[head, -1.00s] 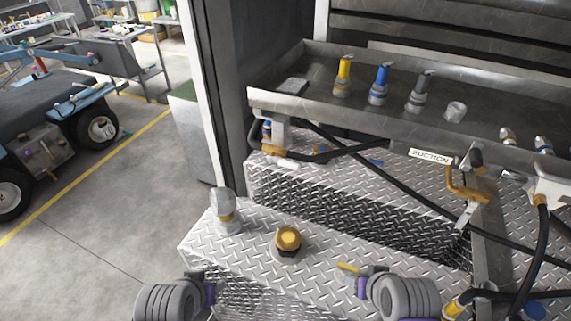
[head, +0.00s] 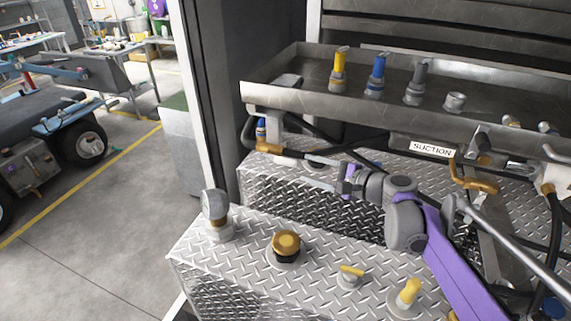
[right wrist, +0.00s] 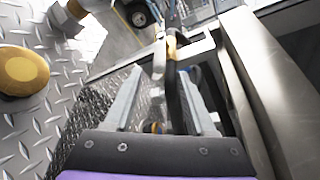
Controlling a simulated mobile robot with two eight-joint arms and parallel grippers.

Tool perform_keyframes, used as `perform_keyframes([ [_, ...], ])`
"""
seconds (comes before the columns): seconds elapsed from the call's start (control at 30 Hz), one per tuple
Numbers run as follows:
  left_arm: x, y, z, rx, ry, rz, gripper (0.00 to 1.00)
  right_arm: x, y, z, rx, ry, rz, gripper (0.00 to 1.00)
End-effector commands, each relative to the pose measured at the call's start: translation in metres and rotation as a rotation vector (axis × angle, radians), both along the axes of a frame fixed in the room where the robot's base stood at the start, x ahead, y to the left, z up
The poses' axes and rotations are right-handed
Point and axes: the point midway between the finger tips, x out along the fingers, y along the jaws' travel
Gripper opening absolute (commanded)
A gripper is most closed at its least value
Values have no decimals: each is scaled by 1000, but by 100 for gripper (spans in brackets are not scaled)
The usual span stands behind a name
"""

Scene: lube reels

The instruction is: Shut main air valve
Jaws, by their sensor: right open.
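A brass valve or fitting (head: 264,149) with a grey pipe hangs under the left end of the metal tray. I see no label on it, so I cannot tell for sure that it is the main air valve. My right gripper (head: 300,171) reaches left below the tray, its fingers open and pointing toward this fitting. In the right wrist view the open fingers (right wrist: 162,75) have a dark hose or bar between and beyond them. The brass part (right wrist: 171,46) shows past the fingertips. I cannot tell whether anything touches. My left gripper is out of view.
The tray (head: 300,101) overhangs the arm and holds yellow, blue and grey nozzles. A brass-handled valve (head: 473,181) sits by the SUCTION label (head: 431,149). Black hoses run under the tray.

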Motion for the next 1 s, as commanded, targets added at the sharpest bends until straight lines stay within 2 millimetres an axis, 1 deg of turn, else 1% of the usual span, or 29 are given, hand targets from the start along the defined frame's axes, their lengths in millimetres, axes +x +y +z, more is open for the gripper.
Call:
perform_keyframes([
  [0.03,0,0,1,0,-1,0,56,6,9,-1,0,0,5,56],
  [0.2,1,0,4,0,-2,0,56,27,33,-8,-2,-1,6,56],
  [0.4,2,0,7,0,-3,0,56,48,56,-15,-2,-1,3,56],
  [0.5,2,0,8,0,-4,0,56,54,63,-17,-2,-1,3,56],
  [0.6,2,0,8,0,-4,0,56,57,66,-18,-3,-1,2,56],
  [0.87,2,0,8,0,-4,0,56,58,67,-19,-4,-1,1,56],
  [0.93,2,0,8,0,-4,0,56,58,67,-19,-4,-1,1,47],
  [1.0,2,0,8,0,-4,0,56,58,66,-19,-4,-1,1,34],
])
